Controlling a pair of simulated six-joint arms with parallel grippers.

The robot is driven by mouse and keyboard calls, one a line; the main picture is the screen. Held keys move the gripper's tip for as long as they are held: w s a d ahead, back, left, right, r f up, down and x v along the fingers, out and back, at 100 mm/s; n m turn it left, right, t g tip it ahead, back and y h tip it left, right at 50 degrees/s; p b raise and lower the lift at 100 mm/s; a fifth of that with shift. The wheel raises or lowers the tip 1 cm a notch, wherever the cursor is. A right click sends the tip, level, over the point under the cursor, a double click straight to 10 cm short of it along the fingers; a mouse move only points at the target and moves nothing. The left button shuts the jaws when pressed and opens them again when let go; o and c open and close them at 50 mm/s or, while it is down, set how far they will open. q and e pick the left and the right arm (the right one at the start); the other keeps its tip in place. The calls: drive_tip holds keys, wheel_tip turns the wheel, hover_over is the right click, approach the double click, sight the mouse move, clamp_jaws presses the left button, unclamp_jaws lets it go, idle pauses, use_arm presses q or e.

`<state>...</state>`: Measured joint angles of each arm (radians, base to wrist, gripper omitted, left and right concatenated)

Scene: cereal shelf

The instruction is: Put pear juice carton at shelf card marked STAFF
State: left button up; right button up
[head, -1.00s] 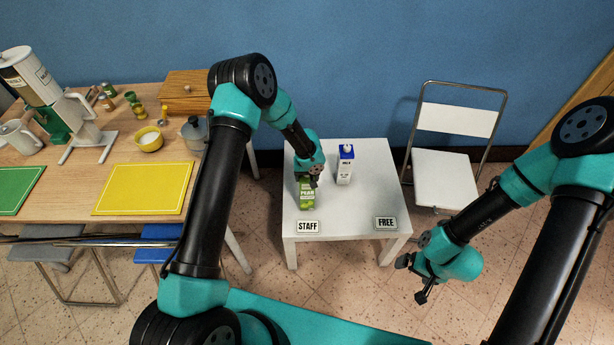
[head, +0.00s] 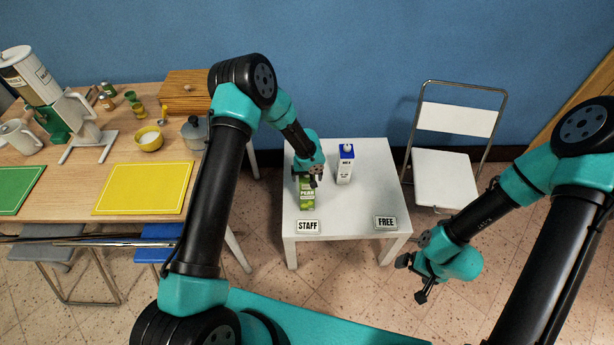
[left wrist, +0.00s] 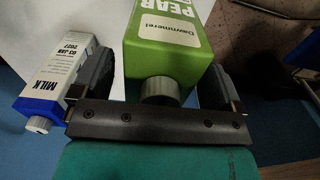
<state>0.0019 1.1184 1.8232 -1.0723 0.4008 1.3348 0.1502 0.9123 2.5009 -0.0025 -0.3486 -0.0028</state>
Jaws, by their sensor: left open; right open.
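The green pear juice carton (head: 306,194) stands upright on the small white table (head: 372,180), behind the STAFF card (head: 308,227) at the table's front left. My left gripper (head: 314,178) is open at the carton's top. In the left wrist view the pear carton (left wrist: 165,35) and its grey cap lie between the two dark fingers of my left gripper (left wrist: 158,88), with the fingers not closed on it. My right gripper (head: 420,276) is open and empty, off the table's front right.
A blue and white milk carton (head: 346,166) stands just right of the pear carton; it also shows beside a finger in the left wrist view (left wrist: 52,85). A FREE card (head: 386,223) sits at the table's front right. A white folding chair (head: 445,180) stands to the right.

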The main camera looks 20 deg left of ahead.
use_arm(q)
wheel_tip(320, 180, up, 12)
drive_tip(key=shift+r, duration=0.1)
idle(0.4)
idle(0.4)
drive_tip(key=s+a+f+h, duration=0.2)
drive_tip(key=s+f, duration=0.2)
drive_tip(key=s, duration=1)
drive_tip(key=s+a+f+m+h, duration=0.1)
drive_tip(key=s+f, duration=0.3)
drive_tip(key=s, duration=1)
drive_tip(key=shift+a+f+m+t+h, duration=0.15)
drive_tip(key=shift+a+m+t+h, duration=0.2)
drive_tip(key=shift+a, duration=0.3)
